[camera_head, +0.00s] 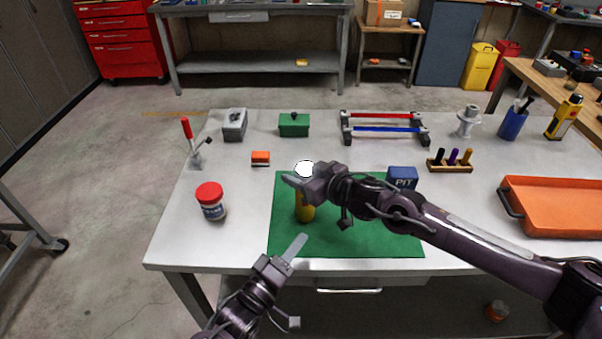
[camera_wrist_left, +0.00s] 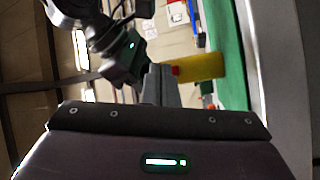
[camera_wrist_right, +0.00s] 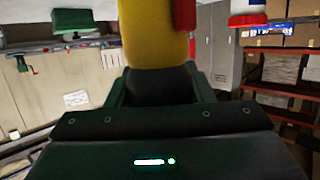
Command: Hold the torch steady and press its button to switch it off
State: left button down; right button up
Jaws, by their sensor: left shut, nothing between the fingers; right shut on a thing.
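The yellow torch (camera_head: 304,212) stands upright over the green mat (camera_head: 350,246). Its top glows bright white, so it is lit. My right gripper (camera_head: 300,183) is shut around the torch's upper part. The right wrist view shows the yellow body (camera_wrist_right: 152,35) with a red part (camera_wrist_right: 184,14) on it. My left gripper (camera_head: 300,241) is shut and empty, its fingertips in front of the torch and apart from it. In the left wrist view the yellow body (camera_wrist_left: 205,66) lies beyond the fingers, with a small red button (camera_wrist_left: 176,71) facing them. Whether the torch's base touches the mat is unclear.
A red-lidded jar (camera_head: 211,202) stands left of the mat. A blue PIT box (camera_head: 402,178) sits at the mat's right edge, behind my right arm. An orange tray (camera_head: 552,207) lies at the right. The table (camera_head: 245,225) is bare between jar and mat.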

aim_at(300, 213)
pick_arm(q)
jog(key=m+g+h, duration=0.1)
jog(key=m, duration=0.1)
jog(key=m+g, duration=0.1)
jog(key=m, duration=0.1)
jog(key=s+m+g+h, duration=0.1)
jog(key=m, duration=0.1)
jog(key=shift+d+r+h, duration=0.3)
jog(key=shift+r, duration=0.05)
jog(key=shift+w, duration=4.25)
jog(key=shift+w, duration=0.45)
jog(key=shift+s, duration=0.45)
jog(key=shift+s, duration=0.1)
